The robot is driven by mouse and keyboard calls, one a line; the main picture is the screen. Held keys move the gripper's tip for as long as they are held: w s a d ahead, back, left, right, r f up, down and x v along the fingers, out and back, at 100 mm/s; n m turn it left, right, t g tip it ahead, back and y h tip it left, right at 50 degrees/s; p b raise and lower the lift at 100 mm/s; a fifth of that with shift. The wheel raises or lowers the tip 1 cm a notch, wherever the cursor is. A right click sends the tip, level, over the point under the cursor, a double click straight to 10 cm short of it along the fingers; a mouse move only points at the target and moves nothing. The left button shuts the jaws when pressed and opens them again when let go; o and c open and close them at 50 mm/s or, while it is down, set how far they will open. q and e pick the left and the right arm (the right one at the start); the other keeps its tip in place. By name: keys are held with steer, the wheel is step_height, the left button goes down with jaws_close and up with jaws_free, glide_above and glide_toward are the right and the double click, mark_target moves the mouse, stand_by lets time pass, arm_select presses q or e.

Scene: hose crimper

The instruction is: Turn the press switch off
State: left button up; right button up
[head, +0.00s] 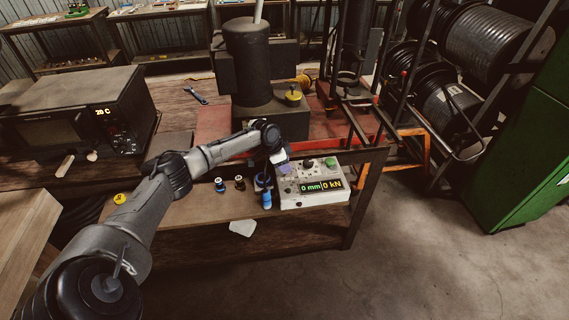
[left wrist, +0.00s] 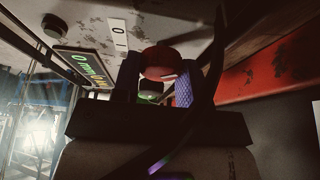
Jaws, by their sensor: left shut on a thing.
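The press control box (head: 318,198) stands at the right front of the bench; its display reads 0 mm and 0 kN. My left gripper (head: 281,159) is at the box's back left corner in the head view. In the left wrist view the red switch knob (left wrist: 159,62) sits between my left fingers, which are shut on it. The label with O and I (left wrist: 118,38) is beside the knob, and the lit display (left wrist: 85,64) is further left. A green part (left wrist: 150,91) shows below the knob. The gripper hides the knob in the head view. My right gripper is not in view.
The dark press (head: 250,65) stands behind the box. An oven-like unit (head: 85,115) is at the left. Open floor lies right of the bench.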

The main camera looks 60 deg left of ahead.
arm_select(q)
steer(key=shift+c, duration=0.9)
steer(key=shift+r+n+p, duration=0.25)
steer(key=shift+n+p, duration=0.05)
steer(key=shift+p, duration=0.45)
steer(key=n+y+p, duration=0.1)
steer(key=n+p, duration=0.2)
steer(key=p, duration=0.1)
steer(key=n+y+p, duration=0.1)
steer(key=n+p, duration=0.2)
steer(key=p, duration=0.2)
steer(key=n+y+p, duration=0.1)
steer(key=n+p, duration=0.2)
steer(key=p, duration=0.1)
steer(key=shift+d+r+y+p, duration=0.1)
steer(key=shift+d+y+p, duration=0.15)
steer(key=shift+y+p, duration=0.1)
steer(key=n+y+p, duration=0.1)
steer(key=n+p, duration=0.1)
steer(key=n, duration=0.1)
steer(key=shift+w+n+g, duration=0.1)
steer(key=shift+n+g, duration=0.3)
steer(key=shift+f+n+g+y+p, duration=0.25)
steer(key=shift+n+g+p, duration=0.25)
steer(key=shift+n, duration=1.6)
steer(key=shift+g, duration=0.3)
steer(key=shift+n+y, duration=0.3)
